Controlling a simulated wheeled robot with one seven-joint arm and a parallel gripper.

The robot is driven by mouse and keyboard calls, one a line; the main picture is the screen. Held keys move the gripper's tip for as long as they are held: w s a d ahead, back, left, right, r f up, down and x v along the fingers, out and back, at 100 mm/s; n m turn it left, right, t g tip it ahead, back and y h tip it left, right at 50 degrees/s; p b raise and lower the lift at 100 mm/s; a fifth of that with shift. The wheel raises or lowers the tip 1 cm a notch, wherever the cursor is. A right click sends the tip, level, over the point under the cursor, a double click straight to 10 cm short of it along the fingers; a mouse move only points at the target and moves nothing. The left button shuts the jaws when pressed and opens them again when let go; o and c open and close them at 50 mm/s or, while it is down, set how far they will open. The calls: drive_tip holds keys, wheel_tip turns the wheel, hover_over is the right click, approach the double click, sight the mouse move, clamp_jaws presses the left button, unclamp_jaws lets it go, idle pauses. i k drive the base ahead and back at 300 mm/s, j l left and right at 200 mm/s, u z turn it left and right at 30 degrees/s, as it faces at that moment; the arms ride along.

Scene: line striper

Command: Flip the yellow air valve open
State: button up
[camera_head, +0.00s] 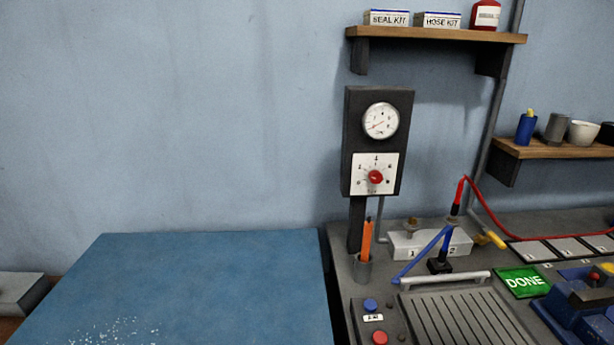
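A yellow lever (495,240), which looks like the air valve handle, sits at the right end of a light grey block (408,245) marked 1 and 2 at the back of the workbench. The lever slants down to the right; whether this is open or closed I cannot tell. A red hose (479,195) runs close by it, up and then down to the right. My gripper is not in view.
A gauge panel (352,130) with a red knob (375,177) stands left of the block. A blue lever-like part (425,255), an orange pencil in a cup (362,271), a grey handle bar (445,280) and a green DONE card (522,282) are near. Shelves hang above.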

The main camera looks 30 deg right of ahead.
sight(490, 235)
drive_tip(key=z, duration=1.35)
drive_tip(key=k+j+u, duration=0.1)
drive_tip(key=j+u, duration=0.25)
drive_tip(key=l, duration=0.05)
